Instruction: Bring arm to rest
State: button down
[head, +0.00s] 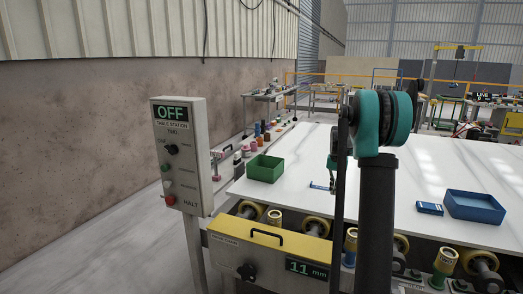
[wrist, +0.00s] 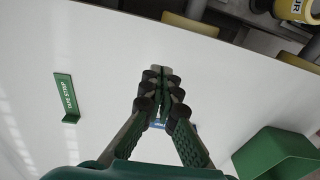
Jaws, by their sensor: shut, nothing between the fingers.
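My gripper (wrist: 161,72) shows in the wrist view with its two fingers shut together and nothing between them. It is over the white stone slab (wrist: 225,75), which also shows in the head view (head: 285,200). In the head view my arm stands in front of the slab and hides part of it. My gripper (head: 333,182) is partly hidden there behind my own arm links. I cannot tell its exact height above the slab.
A green bin (head: 265,168) stands on the slab's left; a blue bin (head: 474,208) and small blue block (head: 429,208) are at right. A blue piece (head: 320,187) lies near my gripper. A green bracket (wrist: 66,96) lies on the slab. A control box (head: 180,155) reads OFF.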

jog(key=s+a+f+n+t, duration=0.1)
jog(key=s+a, duration=0.2)
jog(key=s, duration=0.6)
jog(key=s+a+f+n+t, duration=0.1)
jog(key=s+a, duration=0.3)
jog(key=s, duration=0.6)
jog(key=s+a+f+n, duration=0.1)
jog(key=s+a, duration=0.2)
jog(key=s, duration=0.7)
jog(key=shift+a+t, duration=0.35)
jog(key=shift+t, duration=0.05)
jog(key=s+a+f+n+t, duration=0.1)
jog(key=s+f, duration=0.4)
jog(key=s, duration=0.5)
jog(key=shift+a, duration=0.4)
